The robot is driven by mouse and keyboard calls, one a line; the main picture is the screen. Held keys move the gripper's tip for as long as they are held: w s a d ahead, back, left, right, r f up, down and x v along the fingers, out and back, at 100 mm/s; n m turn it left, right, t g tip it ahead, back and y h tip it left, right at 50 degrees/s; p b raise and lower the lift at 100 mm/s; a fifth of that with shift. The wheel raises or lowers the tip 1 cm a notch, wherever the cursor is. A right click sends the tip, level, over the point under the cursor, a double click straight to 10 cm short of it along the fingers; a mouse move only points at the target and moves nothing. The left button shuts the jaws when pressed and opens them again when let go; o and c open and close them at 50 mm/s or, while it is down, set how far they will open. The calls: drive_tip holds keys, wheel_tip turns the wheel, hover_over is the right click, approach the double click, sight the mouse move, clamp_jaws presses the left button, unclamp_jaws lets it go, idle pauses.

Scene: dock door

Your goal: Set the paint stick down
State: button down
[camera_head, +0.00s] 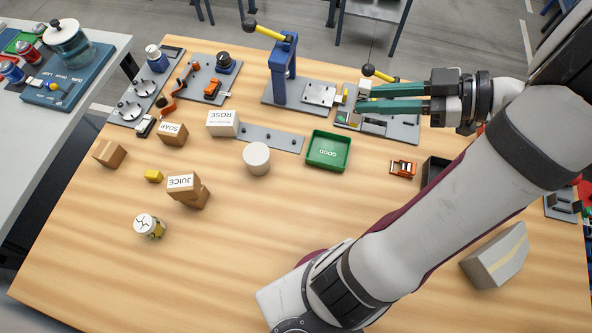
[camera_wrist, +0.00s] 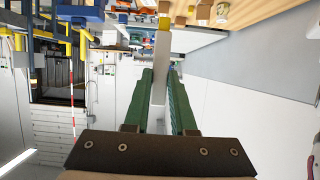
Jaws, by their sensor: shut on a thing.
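My gripper (camera_head: 366,98) reaches in from the right over the grey fixture plate at the back right of the table. In the wrist view its green fingers (camera_wrist: 160,85) are shut on a pale, long stick-like thing, which I take to be the paint stick (camera_wrist: 160,65). It points away from the wrist, and a yellow piece (camera_wrist: 165,23) shows at its far end. In the head view only a small pale part (camera_head: 364,88) shows at the fingertips, so I cannot tell whether it touches the plate.
The grey fixture plate (camera_head: 402,130) lies below the gripper, with a yellow-handled clamp (camera_head: 380,74) close behind. A blue stand (camera_head: 284,60) is left of it. A green tray (camera_head: 328,150), an orange toy car (camera_head: 403,168) and a white cylinder (camera_head: 257,158) are nearer.

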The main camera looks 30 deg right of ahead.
drive_tip(key=s+a, duration=0.2)
drive_tip(key=s, duration=0.3)
wheel_tip(320, 180, down, 10)
drive_tip(key=w+a+f, duration=0.2)
drive_tip(key=w+f, duration=0.1)
drive_tip(key=w+a+f, duration=0.2)
drive_tip(key=w+f, duration=0.1)
drive_tip(key=f, duration=0.1)
drive_tip(key=w+a+f, duration=0.3)
drive_tip(key=f, duration=0.1)
drive_tip(key=shift+w+f, duration=0.2)
drive_tip(key=shift+w, duration=0.15)
drive_tip(key=shift+f, duration=0.15)
drive_tip(key=c, duration=0.8)
unclamp_jaws()
drive_tip(key=shift+o, duration=0.3)
